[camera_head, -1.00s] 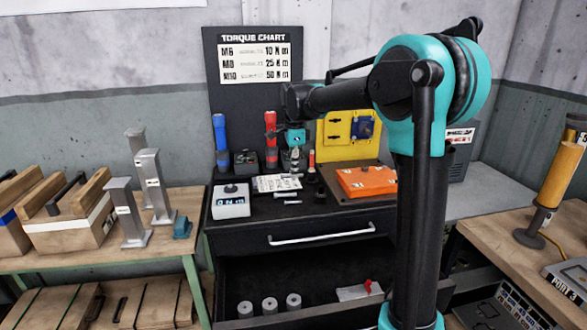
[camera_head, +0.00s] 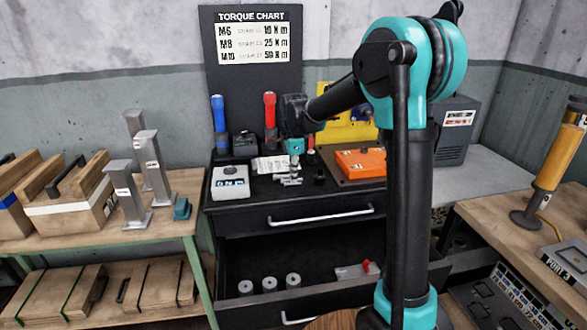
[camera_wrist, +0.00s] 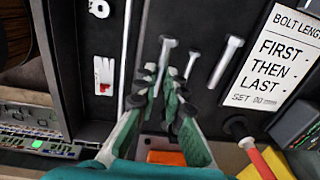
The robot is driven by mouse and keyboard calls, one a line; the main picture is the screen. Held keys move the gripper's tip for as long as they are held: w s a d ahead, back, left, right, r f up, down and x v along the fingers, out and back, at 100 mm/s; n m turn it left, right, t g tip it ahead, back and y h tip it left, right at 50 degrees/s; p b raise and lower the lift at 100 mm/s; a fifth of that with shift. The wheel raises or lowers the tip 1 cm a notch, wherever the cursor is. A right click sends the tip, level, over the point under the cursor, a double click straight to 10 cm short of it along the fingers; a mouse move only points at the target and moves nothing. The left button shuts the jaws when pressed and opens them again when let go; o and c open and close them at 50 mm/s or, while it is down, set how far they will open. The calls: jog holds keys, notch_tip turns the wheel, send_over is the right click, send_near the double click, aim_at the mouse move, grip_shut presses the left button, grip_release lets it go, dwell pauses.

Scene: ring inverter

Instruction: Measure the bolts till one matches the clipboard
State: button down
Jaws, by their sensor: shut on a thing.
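My gripper (camera_wrist: 160,100) is low over the dark bench top. Its fingers are closed around the shaft of a silver bolt (camera_wrist: 166,42), whose head shows beyond the fingertips. A smaller bolt (camera_wrist: 192,64) and a larger bolt (camera_wrist: 226,60) lie loose to its right in the wrist view. A white sheet (camera_wrist: 282,52) beside them reads "BOLT LENGTH", "FIRST THEN LAST" and "SET 00 mm"; it also shows in the head view (camera_head: 271,165). In the head view my gripper (camera_head: 291,176) partly covers the bolts.
A white box with a display (camera_head: 230,183) stands left of the bolts. An orange box (camera_head: 361,163) lies on a board to the right. Blue and red cylinders (camera_head: 270,118) stand behind. A lower drawer (camera_head: 318,272) is open, holding pale cylinders.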

aim_at(294, 193)
jog(key=shift+f, duration=2.2)
jog(key=c, duration=1.5)
grip_release()
jog(key=shift+c, duration=0.2)
